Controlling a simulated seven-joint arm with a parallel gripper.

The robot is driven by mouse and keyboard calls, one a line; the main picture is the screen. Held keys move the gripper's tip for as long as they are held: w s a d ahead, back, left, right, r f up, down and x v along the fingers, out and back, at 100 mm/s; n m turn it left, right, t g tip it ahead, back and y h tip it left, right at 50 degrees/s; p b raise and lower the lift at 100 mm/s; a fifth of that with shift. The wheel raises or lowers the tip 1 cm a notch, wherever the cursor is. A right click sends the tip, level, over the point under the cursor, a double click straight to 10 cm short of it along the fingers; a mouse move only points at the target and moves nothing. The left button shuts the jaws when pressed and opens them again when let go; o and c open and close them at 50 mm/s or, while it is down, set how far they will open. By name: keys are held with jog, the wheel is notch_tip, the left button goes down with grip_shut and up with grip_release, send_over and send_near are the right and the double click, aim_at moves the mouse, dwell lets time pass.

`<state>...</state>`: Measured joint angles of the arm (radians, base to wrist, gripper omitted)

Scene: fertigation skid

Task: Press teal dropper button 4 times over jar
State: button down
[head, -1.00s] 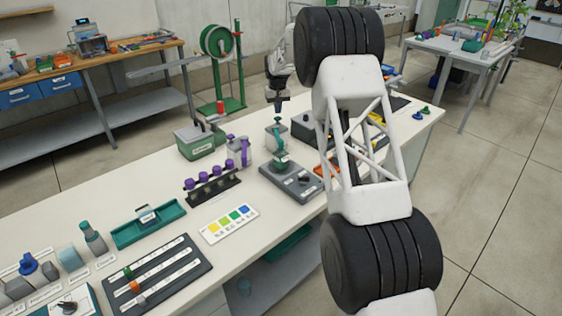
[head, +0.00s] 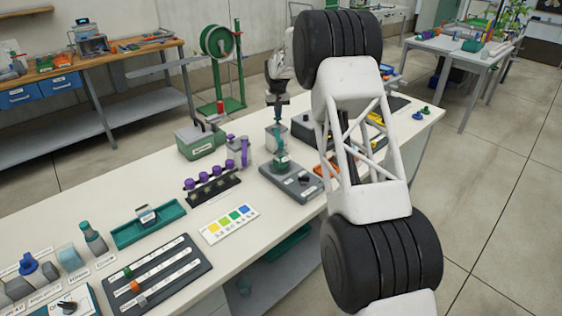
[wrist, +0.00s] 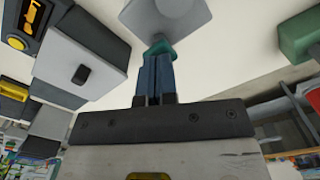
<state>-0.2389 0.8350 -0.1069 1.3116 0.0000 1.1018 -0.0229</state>
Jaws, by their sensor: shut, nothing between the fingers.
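The teal dropper (head: 281,160) stands upright over the grey base unit (head: 292,184) in the middle of the bench. My gripper (head: 279,124) is shut and empty, pointing down above it. In the wrist view, the shut blue fingers (wrist: 154,78) end at the teal dropper top (wrist: 158,48); the tips look on or very near it, and I cannot tell whether the button is pushed in. The jar is too small and too covered to make out clearly under the dropper.
A rack of purple-capped bottles (head: 212,184) and a green box (head: 201,143) stand to the left. A colour card (head: 229,224) and teal tray (head: 148,228) lie in front.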

jog(key=shift+f, duration=0.95)
jog(key=shift+r, duration=1.75)
jog(key=shift+f, duration=1.75)
jog(key=shift+r, duration=1.8)
